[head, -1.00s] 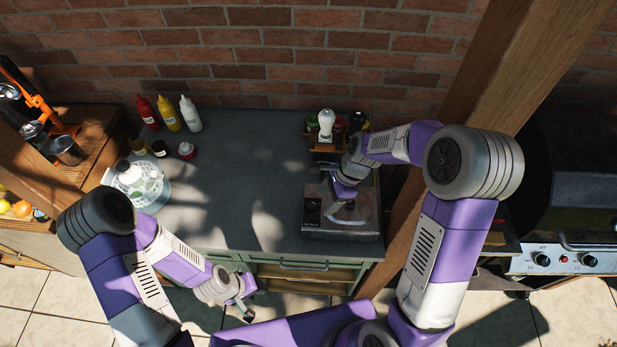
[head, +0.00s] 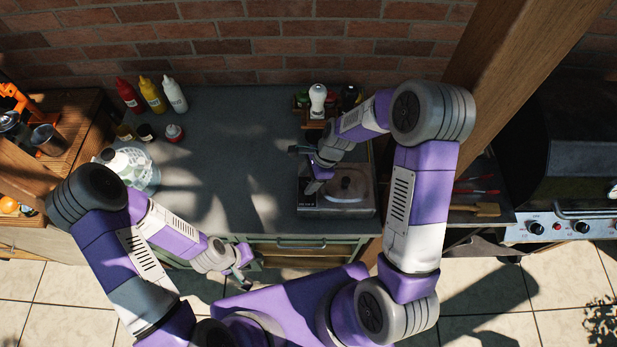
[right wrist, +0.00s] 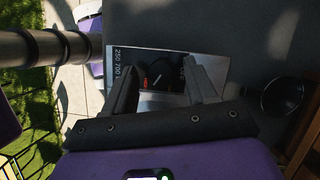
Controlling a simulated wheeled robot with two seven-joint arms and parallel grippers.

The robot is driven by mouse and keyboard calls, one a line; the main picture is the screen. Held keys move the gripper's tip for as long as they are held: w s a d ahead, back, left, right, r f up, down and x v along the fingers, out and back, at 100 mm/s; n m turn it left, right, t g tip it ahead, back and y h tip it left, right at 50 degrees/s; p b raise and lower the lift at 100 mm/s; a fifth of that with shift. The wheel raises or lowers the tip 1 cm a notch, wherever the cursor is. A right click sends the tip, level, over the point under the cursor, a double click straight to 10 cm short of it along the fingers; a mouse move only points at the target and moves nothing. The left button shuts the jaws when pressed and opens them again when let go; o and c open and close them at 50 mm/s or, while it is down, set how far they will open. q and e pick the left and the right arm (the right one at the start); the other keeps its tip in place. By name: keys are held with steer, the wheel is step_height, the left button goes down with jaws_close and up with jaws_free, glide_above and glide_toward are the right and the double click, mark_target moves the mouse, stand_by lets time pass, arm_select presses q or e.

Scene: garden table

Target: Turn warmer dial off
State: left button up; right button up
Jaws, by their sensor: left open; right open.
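The warmer (head: 362,207), a metal box with a dark-knobbed lid, sits at the right end of the grey counter. My right gripper (head: 306,168) is open and empty over the warmer's left back part. In the right wrist view the warmer's panel (right wrist: 182,105) shows printed numbers and a dark round dial (right wrist: 165,74) with a pale pointer line and a red mark. The dial appears between the open fingers of my right gripper (right wrist: 162,86); I see no contact. The dial is not discernible in the head view. My left gripper (head: 243,276) is open and empty before the counter front.
A condiment caddy (head: 318,122) with a white-topped bottle stands behind the warmer. A wooden post (head: 515,75) and a grill (head: 565,160) are on the right. The counter's middle is clear.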

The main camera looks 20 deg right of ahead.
steer(key=c, duration=1)
steer(key=shift+w, duration=0.1)
